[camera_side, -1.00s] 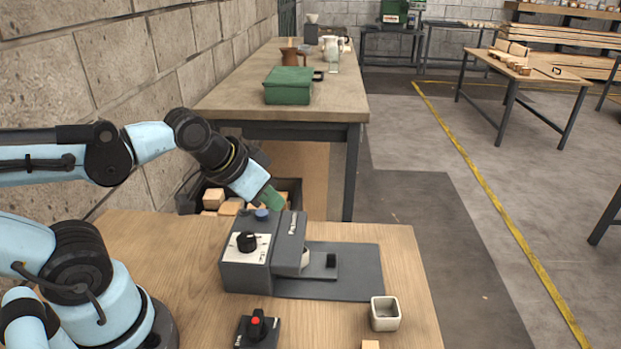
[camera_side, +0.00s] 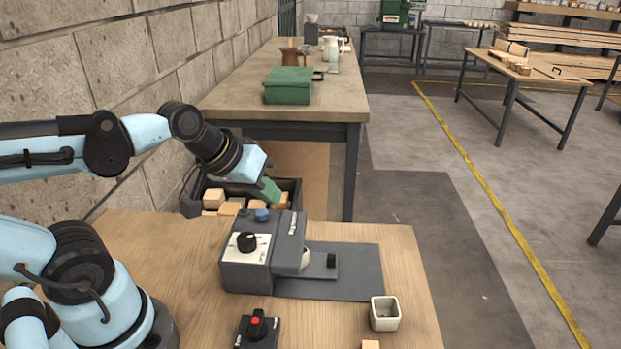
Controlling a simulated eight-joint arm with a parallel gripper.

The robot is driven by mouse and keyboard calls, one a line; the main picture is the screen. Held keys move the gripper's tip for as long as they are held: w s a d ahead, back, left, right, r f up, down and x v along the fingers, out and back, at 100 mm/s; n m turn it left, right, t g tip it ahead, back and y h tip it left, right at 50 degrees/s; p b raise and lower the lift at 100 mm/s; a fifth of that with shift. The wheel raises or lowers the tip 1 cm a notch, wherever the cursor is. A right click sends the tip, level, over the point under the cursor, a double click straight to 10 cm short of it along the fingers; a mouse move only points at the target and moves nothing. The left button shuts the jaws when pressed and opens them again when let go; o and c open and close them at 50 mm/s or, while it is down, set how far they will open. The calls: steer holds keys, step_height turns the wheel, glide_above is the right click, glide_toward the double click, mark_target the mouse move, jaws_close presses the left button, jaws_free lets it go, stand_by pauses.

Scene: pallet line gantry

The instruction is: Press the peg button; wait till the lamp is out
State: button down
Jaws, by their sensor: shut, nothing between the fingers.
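A grey machine (camera_side: 240,278) stands on the near wooden table, with a black knob (camera_side: 247,242) on its white panel. A blue round button (camera_side: 262,215) sits on its top. A short black peg (camera_side: 331,260) stands on the flat arm at its right side. I cannot tell which of these is the peg button. I see no lit lamp; the red cap (camera_side: 255,321) on the small black box (camera_side: 262,338) does not clearly glow. My gripper (camera_side: 270,190), with green fingers, is shut and empty, above and behind the machine's top, apart from the blue button.
A black bin (camera_side: 293,188) with several wooden blocks stands behind the machine, close below my gripper. A small white square cup (camera_side: 385,314) stands at the table's front right. A green box (camera_side: 288,85) is on the far bench (camera_side: 230,100). The table's right part is mostly clear.

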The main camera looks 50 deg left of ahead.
steer(key=a+r+n, duration=0.1)
steer(key=n, duration=0.4)
step_height(320, 180, up, 4)
steer(key=r+n+t+h, duration=0.1)
steer(key=n+t, duration=0.1)
steer(key=n, duration=1.3)
glide_above(257, 214)
steer(key=shift+f, duration=0.25)
steer(key=shift+f, duration=4.4)
steer(key=shift+f, duration=0.1)
steer(key=shift+f, duration=0.35)
